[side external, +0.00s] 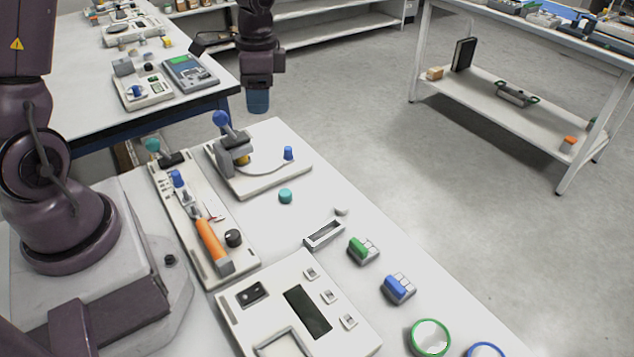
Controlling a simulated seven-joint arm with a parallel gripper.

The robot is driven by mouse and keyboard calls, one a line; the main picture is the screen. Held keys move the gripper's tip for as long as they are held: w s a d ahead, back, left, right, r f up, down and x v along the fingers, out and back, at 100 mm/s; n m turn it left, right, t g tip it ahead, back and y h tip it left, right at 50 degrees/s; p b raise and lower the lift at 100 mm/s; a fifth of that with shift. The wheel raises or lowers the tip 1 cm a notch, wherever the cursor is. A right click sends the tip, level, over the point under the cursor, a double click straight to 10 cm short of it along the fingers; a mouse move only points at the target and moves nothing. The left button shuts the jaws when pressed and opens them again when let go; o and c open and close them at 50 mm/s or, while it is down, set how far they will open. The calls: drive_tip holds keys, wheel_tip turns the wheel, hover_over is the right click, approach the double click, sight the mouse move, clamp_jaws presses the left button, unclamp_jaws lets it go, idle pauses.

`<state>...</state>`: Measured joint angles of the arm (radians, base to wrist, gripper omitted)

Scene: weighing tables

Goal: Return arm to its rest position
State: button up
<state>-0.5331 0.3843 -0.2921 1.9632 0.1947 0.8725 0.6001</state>
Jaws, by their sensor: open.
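My gripper (258,98) hangs pointing down at the top centre of the side external view, with a blue part at its lower end. It is open, though the gap between its fingers is hard to make out from this side. It is above and behind the far end of the white work table (325,182), apart from the things standing on it. My arm's base stands at the left of this table.
A board with a blue-knobbed lever (222,120) stands nearest below my gripper. An orange-handled slider panel (212,245) and a white device with a dark screen (306,310) lie nearer. Another table (75,110) is behind left. Open floor (400,150) lies right.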

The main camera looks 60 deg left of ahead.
drive_tip(key=s+d+r+n+t, duration=0.5)
drive_tip(key=s+d+r, duration=0.5)
drive_tip(key=s+r, duration=0.4)
drive_tip(key=shift+s+d+r+t, duration=0.4)
drive_tip(key=shift+r+t, duration=0.1)
drive_tip(key=shift+t, duration=0.2)
idle(0.6)
